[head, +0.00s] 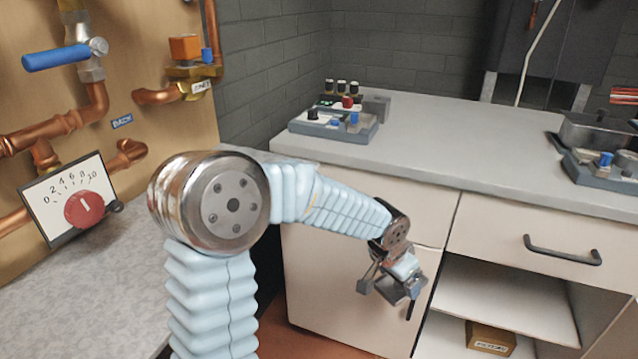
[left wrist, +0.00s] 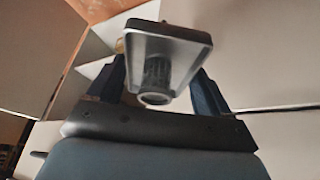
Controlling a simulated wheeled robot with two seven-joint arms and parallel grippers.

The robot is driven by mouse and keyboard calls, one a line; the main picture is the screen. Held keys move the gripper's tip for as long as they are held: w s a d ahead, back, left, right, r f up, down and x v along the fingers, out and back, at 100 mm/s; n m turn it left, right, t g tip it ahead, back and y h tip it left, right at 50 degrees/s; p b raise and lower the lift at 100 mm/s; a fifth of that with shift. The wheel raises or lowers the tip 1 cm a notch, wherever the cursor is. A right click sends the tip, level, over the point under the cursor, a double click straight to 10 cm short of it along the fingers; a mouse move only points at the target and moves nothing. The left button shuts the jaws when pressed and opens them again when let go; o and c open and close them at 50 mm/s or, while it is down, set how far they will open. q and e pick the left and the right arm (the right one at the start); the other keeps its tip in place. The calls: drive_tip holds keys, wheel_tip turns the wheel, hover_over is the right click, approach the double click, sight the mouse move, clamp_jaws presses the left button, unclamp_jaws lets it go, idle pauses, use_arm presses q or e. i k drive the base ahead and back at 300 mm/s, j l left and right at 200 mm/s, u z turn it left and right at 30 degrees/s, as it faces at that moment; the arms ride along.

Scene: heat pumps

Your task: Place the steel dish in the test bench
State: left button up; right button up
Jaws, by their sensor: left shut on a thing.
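My left gripper (head: 400,290) hangs in front of the cabinet doors, below the worktop edge. In the left wrist view its two dark fingers (left wrist: 160,92) are shut on a grey rectangular metal piece (left wrist: 195,50) with a pale rim and a ribbed dark cylinder. I cannot tell whether this piece is the steel dish. A shallow rectangular steel dish (head: 596,133) shows on the worktop at the far right, by a grey-blue unit with a blue knob (head: 605,160). I cannot tell which unit is the test bench. My right gripper is out of view.
The worktop (head: 450,140) is clear in its middle. A control box (head: 335,123) with knobs stands at its back left. Below are a drawer with a dark handle (head: 562,250) and an open shelf with a cardboard box (head: 490,337). Copper pipes and a dial (head: 80,207) are at left.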

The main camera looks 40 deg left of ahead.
sight(509, 304)
drive_tip(key=l+u, duration=0.35)
drive_tip(key=u, duration=0.15)
drive_tip(key=k+l+u, duration=0.1)
drive_tip(key=l+u, duration=0.15)
drive_tip(key=u, duration=0.25)
drive_tip(key=k+l+u, duration=0.15)
drive_tip(key=l+u, duration=0.15)
drive_tip(key=u, duration=0.2)
drive_tip(key=k+l+u, duration=0.2)
drive_tip(key=u, duration=0.3)
drive_tip(key=k+l+u, duration=0.15)
drive_tip(key=u, duration=0.3)
